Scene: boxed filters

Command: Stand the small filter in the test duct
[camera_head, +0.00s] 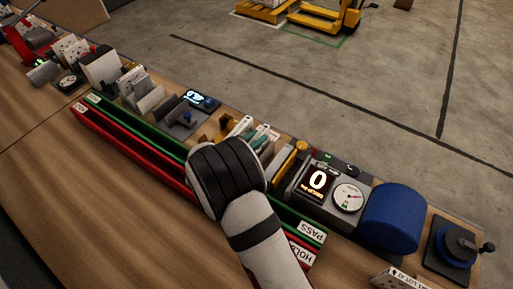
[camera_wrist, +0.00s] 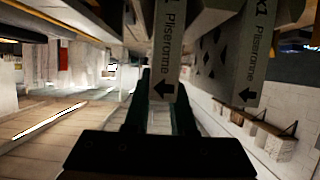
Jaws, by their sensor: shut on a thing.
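In the wrist view my gripper (camera_wrist: 158,112) is shut on a filter (camera_wrist: 168,50) with a pale printed edge and a black arrow. A second filter (camera_wrist: 258,62) with a similar print and arrow is just to its right. I cannot tell from its size whether the held one is the small filter. In the head view my arm's wrist hides the gripper and held filter. The test unit (camera_head: 318,182), with a lit display reading 0 and a round dial, stands right of my wrist. Its duct slot is partly hidden and not clear.
A green PASS tray (camera_head: 312,232) and a red HOLD tray (camera_head: 303,254) run along the bench under my arm. A blue cylinder (camera_head: 393,218) stands right of the dial. Several filters (camera_head: 262,137) stand behind my wrist. The near wooden bench (camera_head: 90,200) is clear.

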